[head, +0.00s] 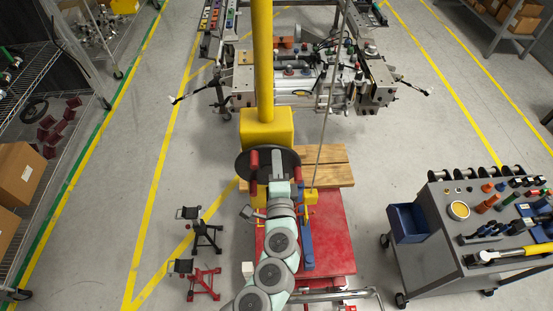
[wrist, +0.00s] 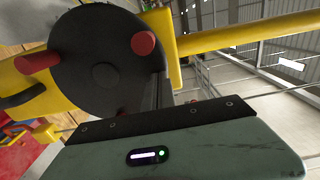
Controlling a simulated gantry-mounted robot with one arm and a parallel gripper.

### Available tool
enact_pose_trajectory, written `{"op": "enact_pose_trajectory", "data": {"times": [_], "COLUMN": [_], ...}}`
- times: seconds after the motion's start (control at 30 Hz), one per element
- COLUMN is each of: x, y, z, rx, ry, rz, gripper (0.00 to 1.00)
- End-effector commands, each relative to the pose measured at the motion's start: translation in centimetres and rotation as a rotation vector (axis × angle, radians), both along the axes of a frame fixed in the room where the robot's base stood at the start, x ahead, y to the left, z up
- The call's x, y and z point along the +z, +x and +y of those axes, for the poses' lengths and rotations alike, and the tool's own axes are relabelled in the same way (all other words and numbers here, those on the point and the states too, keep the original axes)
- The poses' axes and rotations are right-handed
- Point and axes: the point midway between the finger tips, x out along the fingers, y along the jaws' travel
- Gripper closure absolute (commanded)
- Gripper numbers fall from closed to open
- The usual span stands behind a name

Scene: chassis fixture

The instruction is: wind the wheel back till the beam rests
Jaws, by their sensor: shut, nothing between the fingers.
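The wheel (head: 243,166) is a black disc with red knobs, mounted on a yellow housing (head: 266,126). It fills the upper left of the wrist view (wrist: 105,75), with one red knob (wrist: 38,62) at its left and another (wrist: 143,43) at its right. The yellow beam (head: 262,60) runs from the housing out toward the chassis; it also shows in the wrist view (wrist: 240,36). Whether it rests on anything is not clear. My gripper (head: 279,158) is shut and empty in front of the wheel, between knobs. Its fingertips are mostly hidden in the wrist view.
A metal chassis fixture (head: 300,88) stands beyond, with a thin hanging rod or cable (head: 325,115) near it. A wooden pallet (head: 335,176) and red base (head: 335,235) lie below. Stands (head: 201,282) are at left, a grey tool cart (head: 440,255) at right.

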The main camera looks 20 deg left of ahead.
Motion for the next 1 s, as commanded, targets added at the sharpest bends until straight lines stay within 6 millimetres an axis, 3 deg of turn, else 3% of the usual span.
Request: {"op": "enact_pose_trajectory", "data": {"times": [0.17, 0.4, 0.77, 1.0], "x": [0.1, 0.3, 0.1, -0.8], "y": [-0.2, -1.4, -1.5, -2.6], "z": [0.6, 3.0, 3.4, 5.8], "rx": [0.003, 0.003, 0.003, 0.007], "ry": [0.000, 0.001, 0.001, 0.001], "rz": [0.001, 0.001, 0.000, 0.000], "gripper": [1.00, 1.00, 1.00, 1.00]}}
